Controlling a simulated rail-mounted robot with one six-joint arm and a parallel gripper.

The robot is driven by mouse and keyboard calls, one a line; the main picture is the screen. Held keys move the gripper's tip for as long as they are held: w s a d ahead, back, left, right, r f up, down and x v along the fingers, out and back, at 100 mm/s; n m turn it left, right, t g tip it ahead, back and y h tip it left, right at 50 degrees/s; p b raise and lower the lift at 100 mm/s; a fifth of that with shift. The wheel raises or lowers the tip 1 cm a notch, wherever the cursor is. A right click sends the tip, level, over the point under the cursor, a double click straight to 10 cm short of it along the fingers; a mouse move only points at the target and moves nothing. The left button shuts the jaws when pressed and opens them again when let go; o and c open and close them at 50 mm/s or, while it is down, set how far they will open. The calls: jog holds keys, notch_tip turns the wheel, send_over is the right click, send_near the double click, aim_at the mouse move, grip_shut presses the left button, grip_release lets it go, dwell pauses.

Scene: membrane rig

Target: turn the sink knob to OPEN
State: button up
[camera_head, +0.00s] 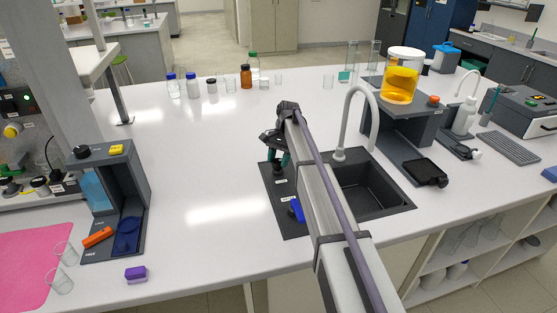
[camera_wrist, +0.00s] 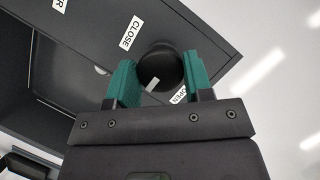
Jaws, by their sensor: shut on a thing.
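The sink knob (camera_wrist: 160,68) is a round black knob with a white pointer mark, set on the dark sink panel (camera_wrist: 195,22). In the wrist view a CLOSE label (camera_wrist: 131,32) lies above and left of it, and an OPEN label (camera_wrist: 179,96) lies below and right, partly covered by a finger. The pointer mark sits at the knob's lower side, left of the OPEN label. My gripper (camera_wrist: 160,80) is shut on the knob, with a green finger on each side. In the head view my gripper (camera_head: 276,157) is over the panel's far end, and the knob is mostly hidden.
The sink basin (camera_head: 372,190) and white faucet (camera_head: 350,112) are right of my gripper. A blue knob (camera_head: 296,210) sits nearer on the same panel. Bottles (camera_head: 246,77) and beakers line the back of the counter.

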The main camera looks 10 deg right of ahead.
jog(key=shift+n+g+h, duration=0.4)
jog(key=shift+n+h, duration=0.3)
jog(key=shift+n, duration=1.4)
jog(key=o, duration=0.9)
jog(key=shift+r, duration=0.1)
jog(key=p+v, duration=1)
jog(key=shift+w+r, duration=0.2)
jog(key=shift+r, duration=0.1)
